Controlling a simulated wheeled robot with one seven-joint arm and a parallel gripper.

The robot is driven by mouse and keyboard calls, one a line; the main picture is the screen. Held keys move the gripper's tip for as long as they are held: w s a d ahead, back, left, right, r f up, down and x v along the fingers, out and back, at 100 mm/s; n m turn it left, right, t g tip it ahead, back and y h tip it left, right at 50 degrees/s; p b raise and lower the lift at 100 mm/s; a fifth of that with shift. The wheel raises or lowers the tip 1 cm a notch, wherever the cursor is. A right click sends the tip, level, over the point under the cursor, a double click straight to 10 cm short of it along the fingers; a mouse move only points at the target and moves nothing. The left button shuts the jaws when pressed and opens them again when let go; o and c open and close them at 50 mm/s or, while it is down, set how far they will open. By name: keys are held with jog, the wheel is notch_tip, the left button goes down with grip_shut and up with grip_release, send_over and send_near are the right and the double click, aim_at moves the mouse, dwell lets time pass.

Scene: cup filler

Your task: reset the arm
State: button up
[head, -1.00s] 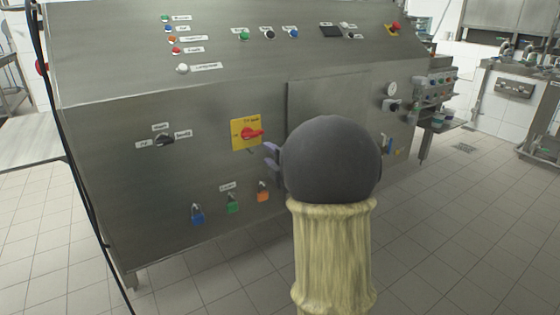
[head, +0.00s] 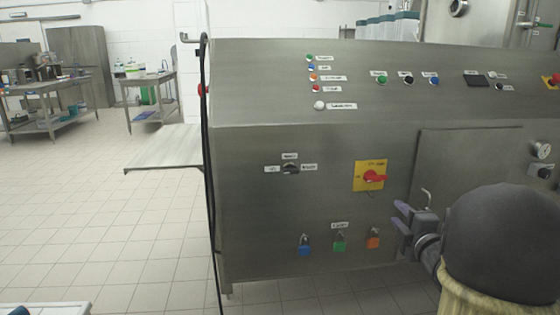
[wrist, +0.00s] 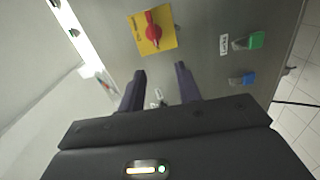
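My gripper (head: 399,217) is in front of the steel machine panel, below and right of the yellow plate with a red rotary switch (head: 371,176). In the wrist view my gripper (wrist: 161,80) has its two dark purple fingers apart, with nothing held between them. A small pale metal piece (wrist: 158,97) shows beyond the gap; I cannot tell what it is or how near it is. The red switch (wrist: 153,30) lies ahead of the fingertips. My dark, rounded arm joint hides the panel's lower right in the head view.
A black selector (head: 291,169) is left of the red switch. A steel side shelf (head: 165,152) juts out left. Open tiled floor (head: 110,210) lies at left.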

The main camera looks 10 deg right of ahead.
jog(key=s+a+f+m+g+h, duration=0.2)
jog(key=s+a+f+m+g, duration=0.4)
jog(key=a+f+m, duration=0.4)
jog(key=s+a+f+m+g+y+p, duration=0.1)
jog(key=s+a+f+m+g, duration=0.3)
jog(key=s, duration=0.3)
jog(key=s+a+f+m+g+y+p, duration=0.1)
jog(key=s+a+f+m+g, duration=0.2)
jog(key=s+a+m+g, duration=0.25)
notch_tip(320, 180, up, 38)
jog(key=s+n+p, duration=0.1)
jog(key=n+p, duration=0.1)
jog(key=p, duration=3.5)
jog(key=shift+s+a+f, duration=0.15)
jog(key=shift+s+a, duration=0.05)
jog(key=shift+s, duration=0.05)
jog(key=shift+t, duration=0.25)
jog(key=shift+w+d, duration=0.1)
